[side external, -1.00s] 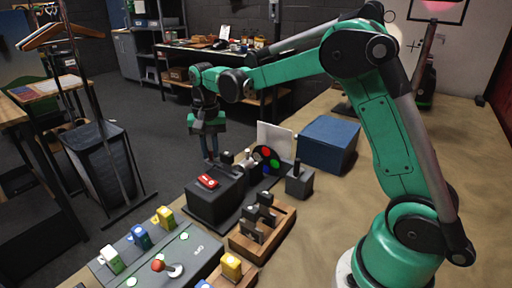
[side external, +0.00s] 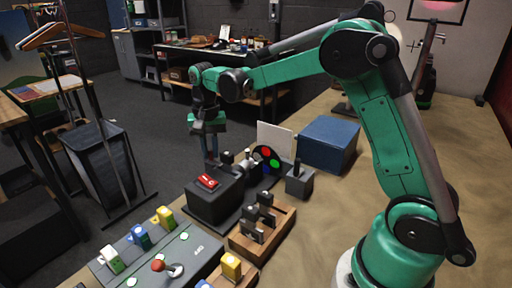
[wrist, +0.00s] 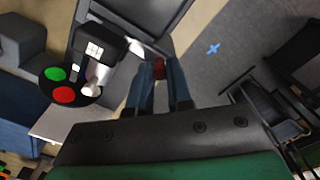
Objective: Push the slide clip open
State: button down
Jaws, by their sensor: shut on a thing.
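A red piece with white marks, which looks like the slide clip (side external: 207,181), sits on top of a black box (side external: 212,204) in the side view. My gripper (side external: 211,161) points down at the back edge of that box, right by the red piece. In the wrist view a red part (wrist: 159,68) shows between the tips of my two blue-grey fingers (wrist: 160,82). The fingers are shut on it with a gap between them. The exact contact is too small to make out.
A dark disc with coloured buttons (side external: 267,159) and a small grey box with a lever (side external: 299,180) stand right of the black box. A wooden block with dark levers (side external: 262,225) is in front. A blue box (side external: 328,144) stands behind. A grey switch panel (side external: 160,254) lies at front left.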

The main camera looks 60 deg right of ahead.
jog(key=shift+w, duration=0.95)
jog(key=c, duration=0.8)
grip_release()
jog(key=shift+r, duration=2.8)
